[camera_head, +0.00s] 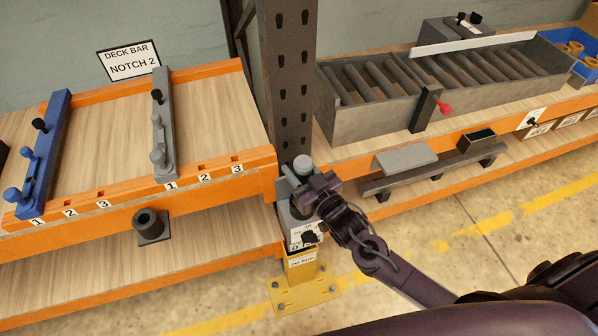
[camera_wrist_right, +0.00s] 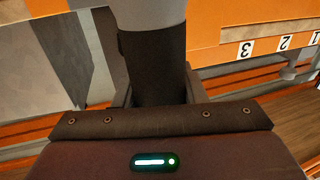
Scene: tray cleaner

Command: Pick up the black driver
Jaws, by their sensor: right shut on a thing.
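The black driver (camera_wrist_right: 157,68) shows in the right wrist view as an upright dark cylinder with a grey upper part. My right gripper (camera_wrist_right: 158,98) is shut around its dark part. In the head view my right gripper (camera_head: 308,191) is at the grey box on the yellow post, and the driver's rounded grey top (camera_head: 303,165) shows just above the fingers. The driver's lower end is hidden behind the gripper, so I cannot tell whether it still sits in the box. My left gripper is not in view.
The labelled grey box (camera_head: 303,234) is on a yellow floor post (camera_head: 301,275), close to the dark rack upright (camera_head: 287,80). An empty black socket (camera_head: 150,226) is on the left shelf's front. A roller tray (camera_head: 370,123) is on the right shelf. Floor shows below.

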